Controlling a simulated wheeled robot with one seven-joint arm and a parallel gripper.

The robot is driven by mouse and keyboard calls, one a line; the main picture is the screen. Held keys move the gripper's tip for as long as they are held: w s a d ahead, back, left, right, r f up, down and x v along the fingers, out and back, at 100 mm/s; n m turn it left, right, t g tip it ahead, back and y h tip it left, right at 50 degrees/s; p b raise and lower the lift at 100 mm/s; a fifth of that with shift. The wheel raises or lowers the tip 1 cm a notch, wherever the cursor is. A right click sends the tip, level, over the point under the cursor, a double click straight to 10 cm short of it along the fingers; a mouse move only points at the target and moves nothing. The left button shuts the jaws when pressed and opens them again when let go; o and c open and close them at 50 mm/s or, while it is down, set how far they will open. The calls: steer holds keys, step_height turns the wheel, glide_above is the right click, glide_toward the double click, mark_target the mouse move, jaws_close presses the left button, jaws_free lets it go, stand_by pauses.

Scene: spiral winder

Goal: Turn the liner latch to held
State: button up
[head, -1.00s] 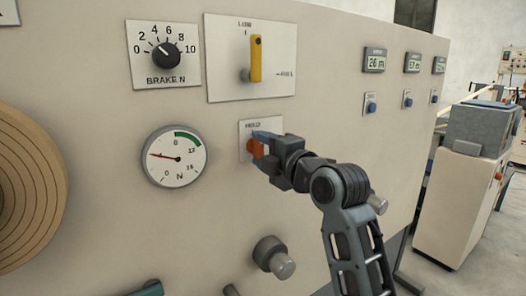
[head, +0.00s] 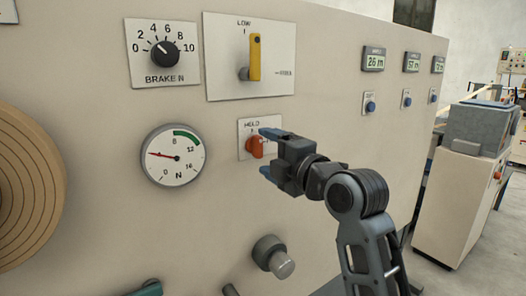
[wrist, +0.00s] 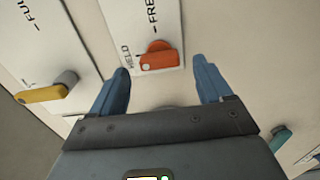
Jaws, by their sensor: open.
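The liner latch is a small orange-red handle (head: 255,146) on a white plate (head: 245,129) marked HELD at its top. In the wrist view the handle (wrist: 160,58) lies between the HELD and FREE plate and my fingers, with its dotted end toward the HELD mark. In the head view it stands roughly upright under HELD. My gripper (head: 268,153) is open just off the panel, to the right of the latch. In the head view the plate's right side is partly hidden.
A yellow lever (head: 255,58) on a larger plate is above the latch. A brake knob (head: 164,53) and round gauge (head: 174,155) are to the left. A grey knob (head: 273,256) sticks out below. Readouts (head: 374,60) are at the upper right.

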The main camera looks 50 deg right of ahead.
steer(key=shift+v, duration=2.35)
steer(key=s+a+f+m+g+y+p, duration=0.1)
steer(key=s+a+f+m, duration=0.4)
steer(key=f, duration=0.3)
steer(key=s+a+f+m+g+y+p, duration=0.1)
steer(key=s+a+f+m, duration=0.35)
steer(key=a+f, duration=0.3)
steer(key=s+a+f+m+y+p, duration=0.1)
steer(key=s+a, duration=0.3)
steer(key=s, duration=0.6)
steer(key=s+a+f+m+y+p, duration=0.1)
steer(key=s+a+m, duration=0.3)
steer(key=s, duration=0.6)
steer(key=shift+s+a+f+g+y, duration=0.15)
steer(key=shift+s+f+g+y, duration=0.15)
steer(key=shift+f+y, duration=0.15)
steer(key=shift+m, duration=0.25)
steer(key=shift+c, duration=0.2)
